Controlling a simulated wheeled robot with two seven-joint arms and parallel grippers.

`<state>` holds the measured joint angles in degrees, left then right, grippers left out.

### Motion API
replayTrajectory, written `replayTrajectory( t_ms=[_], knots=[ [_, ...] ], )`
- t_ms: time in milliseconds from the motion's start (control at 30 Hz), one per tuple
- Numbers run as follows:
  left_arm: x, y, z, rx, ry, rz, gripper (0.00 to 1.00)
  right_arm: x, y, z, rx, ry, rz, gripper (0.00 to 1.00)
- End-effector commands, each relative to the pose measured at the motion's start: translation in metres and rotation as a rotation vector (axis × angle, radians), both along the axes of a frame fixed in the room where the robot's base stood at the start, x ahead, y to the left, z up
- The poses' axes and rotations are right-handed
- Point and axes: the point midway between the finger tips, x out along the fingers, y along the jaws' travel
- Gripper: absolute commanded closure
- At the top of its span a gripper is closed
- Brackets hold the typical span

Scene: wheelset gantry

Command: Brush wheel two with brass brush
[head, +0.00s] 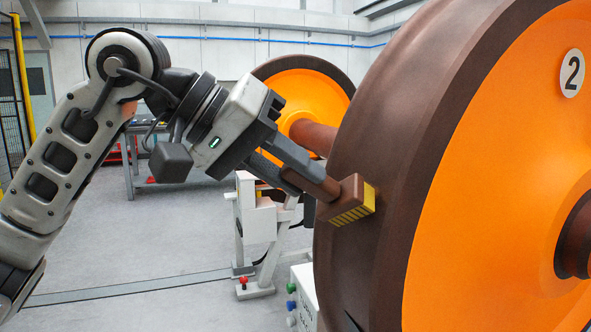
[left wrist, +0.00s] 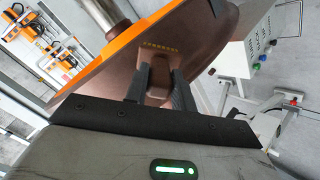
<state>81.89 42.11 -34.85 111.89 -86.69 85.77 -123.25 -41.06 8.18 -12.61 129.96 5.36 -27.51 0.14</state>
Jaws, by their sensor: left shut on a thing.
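Wheel two (head: 500,190) fills the right of the head view, with an orange face, a dark brown rim and a round "2" plate (head: 572,73). My left gripper (head: 312,178) is shut on the handle of the brass brush (head: 338,203), a brown block with yellow bristles. The bristles face the wheel's brown tread and look to be at or against it; I cannot tell whether they touch. In the left wrist view, the brush (left wrist: 154,63) sits between both dark fingers (left wrist: 160,85), with the wheel (left wrist: 195,45) behind it. My right gripper is not in view.
A second orange wheel (head: 318,95) on the axle (head: 313,137) stands behind. A white stand (head: 258,222) with a red knob is below the brush. A box (head: 303,290) with coloured buttons stands by the wheel's foot. The floor at left is mostly clear.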

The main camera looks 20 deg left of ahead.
Motion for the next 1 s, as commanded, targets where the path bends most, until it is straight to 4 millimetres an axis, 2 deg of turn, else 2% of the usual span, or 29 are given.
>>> replayTrajectory(
  t_ms=[33,100,300,467,800,1000],
  knots=[
    [0.000,0.000,-0.010,0.002,0.002,-0.001,1.00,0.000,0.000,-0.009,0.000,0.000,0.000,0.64],
    [-0.001,0.001,-0.014,0.002,0.002,-0.001,1.00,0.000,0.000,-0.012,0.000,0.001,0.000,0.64],
    [0.000,0.004,-0.012,0.002,0.004,-0.001,1.00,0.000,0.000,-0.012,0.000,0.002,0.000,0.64],
    [0.000,0.003,-0.003,0.001,0.002,-0.002,1.00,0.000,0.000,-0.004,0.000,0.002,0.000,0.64],
    [0.004,-0.002,0.027,0.000,0.001,-0.002,1.00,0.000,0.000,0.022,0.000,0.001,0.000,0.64],
    [0.005,-0.005,0.027,0.000,0.001,-0.002,1.00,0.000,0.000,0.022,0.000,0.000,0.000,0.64]
  ],
)
